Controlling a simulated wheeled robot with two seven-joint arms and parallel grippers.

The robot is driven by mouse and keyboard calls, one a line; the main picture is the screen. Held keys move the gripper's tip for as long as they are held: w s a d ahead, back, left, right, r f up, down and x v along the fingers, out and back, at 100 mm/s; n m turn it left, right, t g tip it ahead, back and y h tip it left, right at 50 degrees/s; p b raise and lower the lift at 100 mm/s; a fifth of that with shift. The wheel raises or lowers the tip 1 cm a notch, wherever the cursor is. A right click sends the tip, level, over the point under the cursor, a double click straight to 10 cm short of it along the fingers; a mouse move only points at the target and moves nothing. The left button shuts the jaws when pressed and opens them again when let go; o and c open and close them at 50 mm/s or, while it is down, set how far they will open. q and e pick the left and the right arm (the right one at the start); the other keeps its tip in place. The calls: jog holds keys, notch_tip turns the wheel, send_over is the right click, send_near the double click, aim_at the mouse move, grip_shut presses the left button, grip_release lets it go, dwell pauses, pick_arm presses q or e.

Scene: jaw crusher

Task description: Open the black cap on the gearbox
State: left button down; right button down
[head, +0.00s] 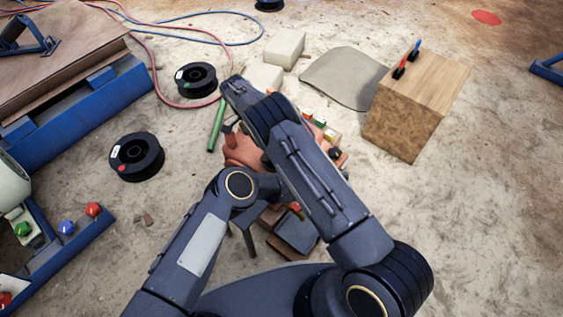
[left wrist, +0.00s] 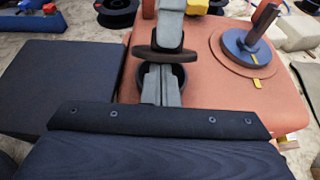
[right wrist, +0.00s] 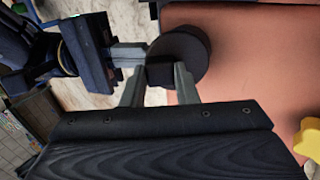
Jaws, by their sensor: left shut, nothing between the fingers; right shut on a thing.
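The orange-red gearbox (left wrist: 205,90) fills much of the left wrist view. It also shows in the right wrist view (right wrist: 260,55), and partly behind my arms in the head view (head: 243,150). The black cap (right wrist: 182,48) is a round dark disc with a block-like grip. My right gripper (right wrist: 160,80) is shut on that grip. In the left wrist view the cap (left wrist: 165,52) is seen nearly edge-on, apparently raised above a dark round ring (left wrist: 179,77) on the gearbox. My left gripper (left wrist: 162,80) is shut and empty, close to that ring. Both grippers are hidden in the head view.
A blue disc with an upright post (left wrist: 245,50) stands on the gearbox. A yellow part (right wrist: 309,136) is near the right gripper. Black spools (head: 137,157), a wooden block (head: 415,105) and blue frames (head: 85,110) stand around.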

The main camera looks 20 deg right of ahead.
pick_arm(q)
jog(key=shift+w+a+r+g+h, duration=0.2)
jog(key=shift+w+r+g+h, duration=0.15)
jog(key=shift+r+g, duration=0.2)
pick_arm(e)
jog(key=shift+d, duration=0.1)
pick_arm(q)
jog(key=shift+r, duration=0.1)
pick_arm(e)
jog(key=c, duration=1.1)
grip_release()
